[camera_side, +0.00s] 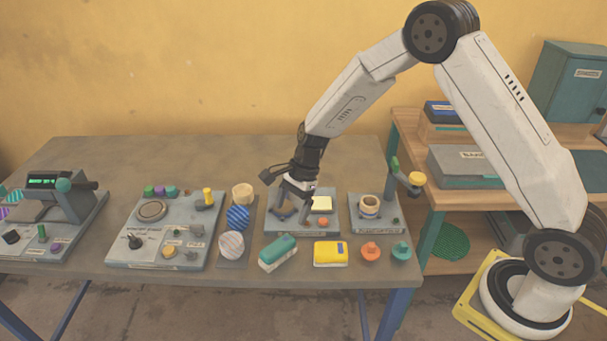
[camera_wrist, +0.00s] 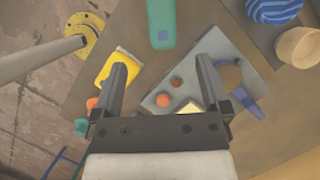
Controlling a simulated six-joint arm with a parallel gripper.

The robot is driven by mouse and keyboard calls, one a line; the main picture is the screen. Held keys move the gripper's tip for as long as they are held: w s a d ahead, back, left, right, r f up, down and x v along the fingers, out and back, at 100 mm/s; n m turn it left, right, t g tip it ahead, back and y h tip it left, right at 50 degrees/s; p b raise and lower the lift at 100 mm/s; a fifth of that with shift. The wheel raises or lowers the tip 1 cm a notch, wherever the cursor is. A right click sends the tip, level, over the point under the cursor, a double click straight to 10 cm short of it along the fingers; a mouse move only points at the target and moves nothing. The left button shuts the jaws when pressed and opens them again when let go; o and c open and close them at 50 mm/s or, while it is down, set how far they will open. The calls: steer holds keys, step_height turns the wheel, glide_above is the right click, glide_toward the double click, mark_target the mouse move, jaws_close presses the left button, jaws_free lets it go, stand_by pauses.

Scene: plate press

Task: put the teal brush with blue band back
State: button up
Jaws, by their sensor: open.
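The teal brush (camera_side: 278,252) lies on the table in front of the grey plate in the side view. It also shows at the top of the wrist view (camera_wrist: 161,15), with a small blue patch on it. My gripper (camera_side: 290,222) is over the left part of the grey plate (camera_side: 342,229), behind the teal brush and apart from it. In the wrist view my gripper (camera_wrist: 162,64) has its fingers wide apart with nothing between them. The wrist view shows a blue part (camera_wrist: 248,103) beside the right finger, on the plate.
A yellow block with a blue patch (camera_side: 330,255) lies right of the teal brush. An orange knob piece (camera_side: 371,251) and a teal one (camera_side: 401,251) stand further right. A striped blue roll (camera_side: 238,217) stands left of the plate. The table's front edge is close to the brush.

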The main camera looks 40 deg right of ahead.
steer(key=s+d+r+n+t+h, duration=0.1)
steer(key=s+d+r+n, duration=0.1)
steer(key=s+n, duration=0.4)
steer(key=s+d+r+n+h, duration=0.1)
steer(key=s+r+n+h, duration=0.1)
steer(key=s+n, duration=0.3)
steer(key=s+d+r+n+t+h, duration=0.1)
steer(key=s+d+r+n, duration=0.1)
steer(key=s+r+n, duration=0.2)
steer(key=s+n, duration=0.2)
steer(key=s, duration=0.1)
steer(key=shift+s+d+r+n+t, duration=0.25)
steer(key=shift+s+d+n+t, duration=0.05)
steer(key=shift+s, duration=0.1)
